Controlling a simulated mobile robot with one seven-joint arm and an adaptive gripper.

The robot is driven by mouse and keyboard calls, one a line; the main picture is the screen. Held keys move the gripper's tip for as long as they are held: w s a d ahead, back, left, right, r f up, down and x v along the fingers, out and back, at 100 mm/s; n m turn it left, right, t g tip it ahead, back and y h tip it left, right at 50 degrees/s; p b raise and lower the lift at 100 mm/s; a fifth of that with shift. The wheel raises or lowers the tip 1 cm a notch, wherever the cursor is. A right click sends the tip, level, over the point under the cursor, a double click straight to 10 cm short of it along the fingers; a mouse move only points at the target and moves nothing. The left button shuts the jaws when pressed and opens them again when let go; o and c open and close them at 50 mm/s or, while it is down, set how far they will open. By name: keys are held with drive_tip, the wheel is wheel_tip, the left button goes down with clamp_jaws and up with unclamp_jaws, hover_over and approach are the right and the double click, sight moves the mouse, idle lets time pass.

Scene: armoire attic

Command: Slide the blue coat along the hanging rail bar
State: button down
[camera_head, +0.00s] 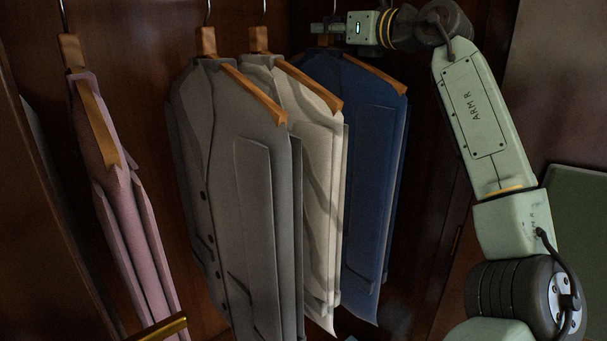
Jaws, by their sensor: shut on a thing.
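The blue coat (372,160) hangs on a wooden hanger (375,73) at the right of the row of clothes, partly behind the cream coat. My gripper (327,29) is at the top of the picture, reaching in from the right at the top of the blue coat's hanger. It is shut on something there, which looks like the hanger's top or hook. The fingertips are small and dark, so the exact contact is hard to see. The hanging rail bar is not in view; it lies above the picture's upper edge.
A cream coat (315,150) hangs close left of the blue coat, and a grey coat (240,160) hangs in front of it. A pink garment (125,185) hangs apart at the far left. A gap lies between pink and grey. The wardrobe's dark side wall (440,200) is right of the blue coat.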

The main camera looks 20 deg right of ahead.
drive_tip(key=shift+f, duration=0.1)
idle(0.7)
drive_tip(key=c, duration=1.6)
unclamp_jaws()
drive_tip(key=shift+s, duration=0.1)
drive_tip(key=shift+o, duration=0.9)
drive_tip(key=shift+d+f, duration=0.1)
drive_tip(key=shift+f, duration=0.1)
drive_tip(key=v, duration=1.2)
drive_tip(key=shift+r, duration=0.2)
